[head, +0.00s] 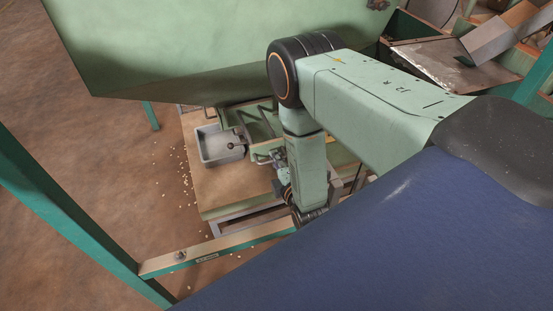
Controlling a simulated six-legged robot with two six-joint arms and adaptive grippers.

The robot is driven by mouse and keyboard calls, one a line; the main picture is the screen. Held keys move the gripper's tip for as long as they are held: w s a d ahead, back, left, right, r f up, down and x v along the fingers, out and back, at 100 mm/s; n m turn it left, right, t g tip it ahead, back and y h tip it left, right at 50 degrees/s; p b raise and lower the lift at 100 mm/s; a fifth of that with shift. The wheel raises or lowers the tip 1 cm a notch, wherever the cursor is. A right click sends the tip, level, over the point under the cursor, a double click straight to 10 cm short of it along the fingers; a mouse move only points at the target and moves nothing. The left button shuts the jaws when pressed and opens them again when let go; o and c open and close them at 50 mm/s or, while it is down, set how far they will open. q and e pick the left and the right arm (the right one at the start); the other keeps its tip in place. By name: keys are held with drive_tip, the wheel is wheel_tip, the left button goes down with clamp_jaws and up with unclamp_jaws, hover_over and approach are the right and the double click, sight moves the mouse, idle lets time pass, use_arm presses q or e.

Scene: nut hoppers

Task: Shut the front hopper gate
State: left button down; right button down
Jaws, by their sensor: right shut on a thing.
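The large pale green hopper (180,50) fills the upper left, its sloping underside above a wooden-topped stand. Below it is a green gate frame or chute (262,122). A small lever with a dark knob (237,146) stands out at its left side. My right arm comes in from the right and bends down in front of the chute. My right gripper (265,156) is beside the chute, shut on what looks like the gate handle; the arm partly hides the grip. The gate's position cannot be made out. My left gripper is not in view.
A grey metal tray (220,146) sits on the wooden stand top (225,187) left of the chute. Several pale nuts lie on the brown floor. A green post and a wooden rail (215,248) cross in front.

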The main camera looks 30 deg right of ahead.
drive_tip(key=shift+r+x, duration=0.2)
drive_tip(key=shift+x, duration=0.65)
drive_tip(key=shift+r+x, duration=0.2)
drive_tip(key=shift+x, duration=0.7)
drive_tip(key=shift+r+x, duration=0.25)
drive_tip(key=shift+x, duration=0.6)
drive_tip(key=shift+w, duration=0.2)
drive_tip(key=c, duration=1.5)
unclamp_jaws()
drive_tip(key=shift+o, duration=0.2)
drive_tip(key=shift+f, duration=0.1)
approach(271, 149)
drive_tip(key=shift+s+d, duration=0.1)
drive_tip(key=shift+s, duration=0.15)
